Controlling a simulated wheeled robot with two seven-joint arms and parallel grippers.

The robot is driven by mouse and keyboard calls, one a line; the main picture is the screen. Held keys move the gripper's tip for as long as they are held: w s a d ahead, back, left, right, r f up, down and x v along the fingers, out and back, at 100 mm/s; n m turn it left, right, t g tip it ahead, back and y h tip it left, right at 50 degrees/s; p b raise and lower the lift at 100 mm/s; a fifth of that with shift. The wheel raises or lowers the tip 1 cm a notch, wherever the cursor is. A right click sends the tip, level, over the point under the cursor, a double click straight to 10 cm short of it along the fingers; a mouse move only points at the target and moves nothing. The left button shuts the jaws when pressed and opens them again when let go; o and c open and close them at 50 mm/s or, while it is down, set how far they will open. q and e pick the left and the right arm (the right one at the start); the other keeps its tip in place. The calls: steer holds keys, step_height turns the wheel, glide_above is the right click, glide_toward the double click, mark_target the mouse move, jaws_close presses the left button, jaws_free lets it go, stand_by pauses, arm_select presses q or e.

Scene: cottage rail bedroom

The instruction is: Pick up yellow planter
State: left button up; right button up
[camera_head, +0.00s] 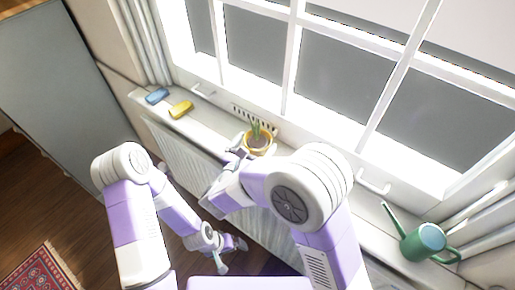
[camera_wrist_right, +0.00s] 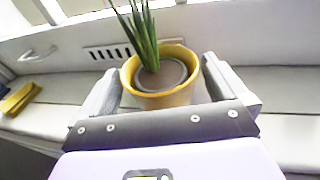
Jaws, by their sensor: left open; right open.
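The yellow planter (camera_head: 258,144) stands on the windowsill, with a green spiky plant in it. In the right wrist view the planter (camera_wrist_right: 160,98) sits upright between the two fingers of my right gripper (camera_wrist_right: 168,88). The right gripper (camera_head: 243,144) is open around the pot, with one finger on each side; whether either finger touches it I cannot tell. Part of the pot's near side is hidden by the gripper. My left gripper (camera_head: 232,256) is open, empty and low down, below the sill and away from the planter.
A blue object (camera_head: 157,96) and a yellow object (camera_head: 181,109) lie on the sill at left. A green watering can (camera_head: 424,242) stands on the sill at right. The window is behind the planter, and a white radiator (camera_head: 180,150) is under the sill.

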steer(key=shift+x, duration=1.1)
steer(key=c, duration=0.8)
steer(key=shift+r, duration=0.1)
